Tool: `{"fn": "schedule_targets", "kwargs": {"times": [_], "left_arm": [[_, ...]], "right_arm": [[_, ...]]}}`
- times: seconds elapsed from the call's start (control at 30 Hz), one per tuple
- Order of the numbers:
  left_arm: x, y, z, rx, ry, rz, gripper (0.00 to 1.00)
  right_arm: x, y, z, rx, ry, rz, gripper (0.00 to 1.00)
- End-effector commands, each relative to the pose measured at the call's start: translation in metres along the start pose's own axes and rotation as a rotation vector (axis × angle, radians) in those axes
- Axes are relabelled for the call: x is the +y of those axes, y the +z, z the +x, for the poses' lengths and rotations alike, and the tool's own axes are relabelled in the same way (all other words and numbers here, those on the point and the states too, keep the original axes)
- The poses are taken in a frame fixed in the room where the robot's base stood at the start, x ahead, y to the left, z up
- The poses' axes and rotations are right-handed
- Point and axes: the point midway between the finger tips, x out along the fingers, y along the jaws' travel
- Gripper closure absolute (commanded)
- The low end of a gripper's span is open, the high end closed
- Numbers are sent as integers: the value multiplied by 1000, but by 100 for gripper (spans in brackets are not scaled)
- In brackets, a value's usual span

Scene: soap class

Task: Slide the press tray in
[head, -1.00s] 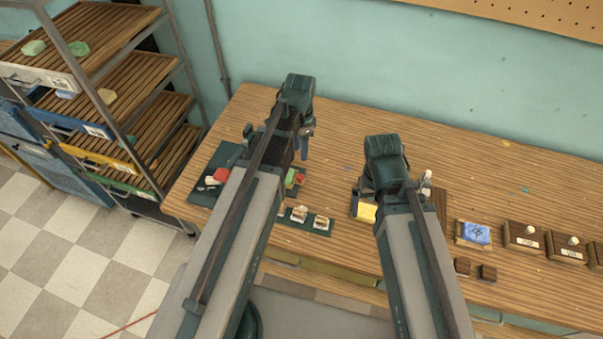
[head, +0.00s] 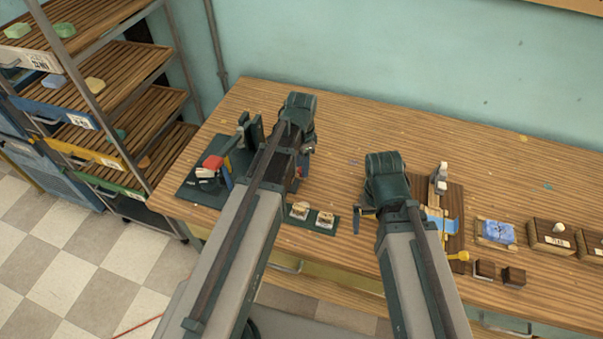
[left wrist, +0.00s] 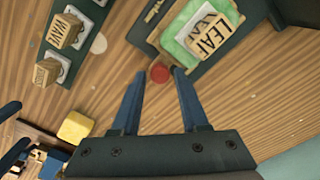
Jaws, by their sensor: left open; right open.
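The press (head: 212,168), with a red part, stands on a dark green base at the left of the table in the head view. In the left wrist view a dark green tray (left wrist: 141,32) holds a green soap (left wrist: 181,41) under a stamp block (left wrist: 212,35) marked LEAF. A round red knob (left wrist: 160,73) lies just outside the tray's near edge. My left gripper (left wrist: 157,78) is open, its fingers either side of the knob, apart from it; in the head view its tips are largely hidden by my arm. My right gripper (head: 366,222) is open over the mid-table.
Stamp blocks (left wrist: 66,30) stand on a green strip. A yellow block (left wrist: 75,127) lies nearby. A blue wrapped soap (head: 495,231) and wooden boxes (head: 551,234) stand at the right. A shelf rack (head: 100,125) is at the left. The back of the table is clear.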

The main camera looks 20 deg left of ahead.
Motion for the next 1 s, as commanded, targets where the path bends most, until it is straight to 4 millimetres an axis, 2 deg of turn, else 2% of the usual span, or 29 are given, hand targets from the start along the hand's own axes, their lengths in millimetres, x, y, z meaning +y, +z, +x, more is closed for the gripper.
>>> {"fn": "schedule_targets", "kwargs": {"times": [0.07,0.37,0.6,1.0], "left_arm": [[0,0,7,0,0,0,56],[0,0,7,0,0,0,56],[0,0,7,0,0,0,99],[0,0,7,0,0,0,100]], "right_arm": [[-1,0,7,0,0,0,0],[-1,0,7,0,0,0,0],[-1,0,7,0,0,0,0],[-1,0,7,0,0,0,0]]}}
